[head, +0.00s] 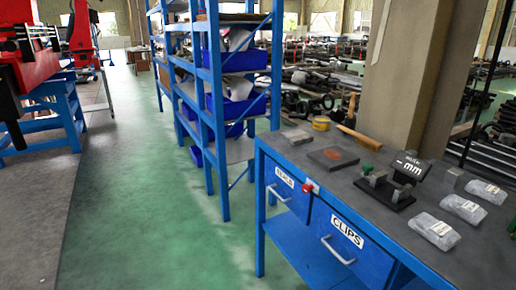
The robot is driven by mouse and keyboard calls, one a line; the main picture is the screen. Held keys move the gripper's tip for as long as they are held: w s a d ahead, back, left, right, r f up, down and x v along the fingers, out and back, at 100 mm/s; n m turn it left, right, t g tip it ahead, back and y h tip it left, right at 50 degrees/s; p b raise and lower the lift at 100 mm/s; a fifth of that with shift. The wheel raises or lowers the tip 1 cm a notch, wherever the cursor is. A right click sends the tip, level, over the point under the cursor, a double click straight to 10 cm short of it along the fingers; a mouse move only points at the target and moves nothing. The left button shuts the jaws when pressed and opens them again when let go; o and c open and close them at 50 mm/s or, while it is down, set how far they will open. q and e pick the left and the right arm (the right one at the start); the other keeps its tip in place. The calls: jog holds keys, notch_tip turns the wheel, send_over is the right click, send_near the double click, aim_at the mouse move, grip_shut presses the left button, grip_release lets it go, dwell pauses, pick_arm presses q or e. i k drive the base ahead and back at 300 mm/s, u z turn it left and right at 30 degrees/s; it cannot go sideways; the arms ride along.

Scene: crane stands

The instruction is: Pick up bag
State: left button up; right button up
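Three clear plastic bags with pale labels lie in a row on the right part of the dark-topped blue workbench (383,236) in the head view. The nearest bag (436,232) is close to the bench's front. The middle bag (463,209) and the far bag (487,192) lie behind it toward the right, with small gaps between them. The contents of the bags are too small to tell. Neither of my grippers shows in the head view.
A black measuring device (411,168) marked "mm" stands left of the bags. A dark plate (333,157), a grey block (296,137) and a yellow roll (321,124) lie farther left. Blue shelving (215,90) and a pillar (410,75) stand behind. Green floor is clear at left.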

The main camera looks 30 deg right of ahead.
aim_at(434, 231)
jog(key=i, duration=2.35)
jog(key=z, duration=3.45)
